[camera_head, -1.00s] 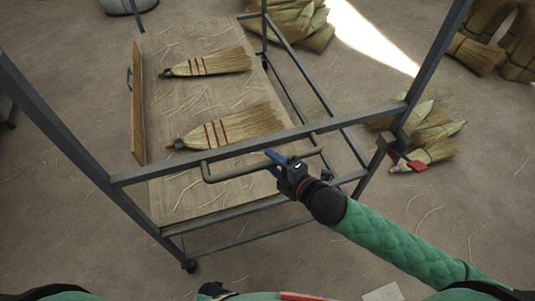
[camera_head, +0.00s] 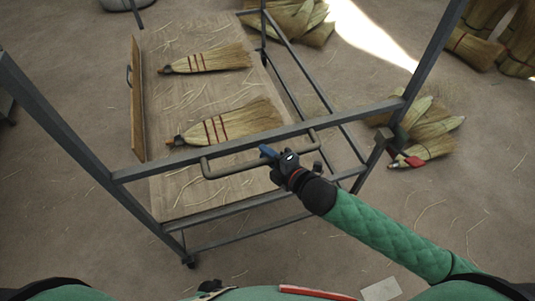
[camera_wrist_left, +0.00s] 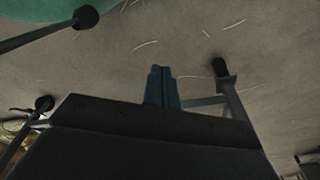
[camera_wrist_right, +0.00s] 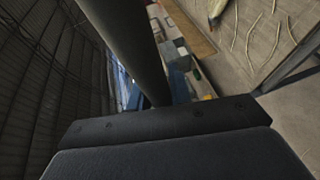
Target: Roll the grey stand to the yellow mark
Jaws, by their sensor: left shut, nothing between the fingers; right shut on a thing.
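The grey stand (camera_head: 250,138) is a metal frame on castors, with a wooden board inside it and a bent grey handle (camera_head: 225,169) on the near side. My right gripper (camera_head: 268,152) is shut on this handle. In the right wrist view the handle bar (camera_wrist_right: 125,40) runs between the blue fingers. My left gripper (camera_wrist_left: 162,85) has its blue fingers together and empty over bare floor in the left wrist view. A castor (camera_head: 189,262) shows at the stand's near left corner. I cannot make out a yellow mark.
Two straw brooms lie on the board: a far one (camera_head: 212,60) and a near one (camera_head: 232,122). Broom heaps lie on the floor at the right (camera_head: 430,130), top right (camera_head: 485,45) and behind the stand (camera_head: 300,20). Floor left of the stand is mostly clear, with loose straw.

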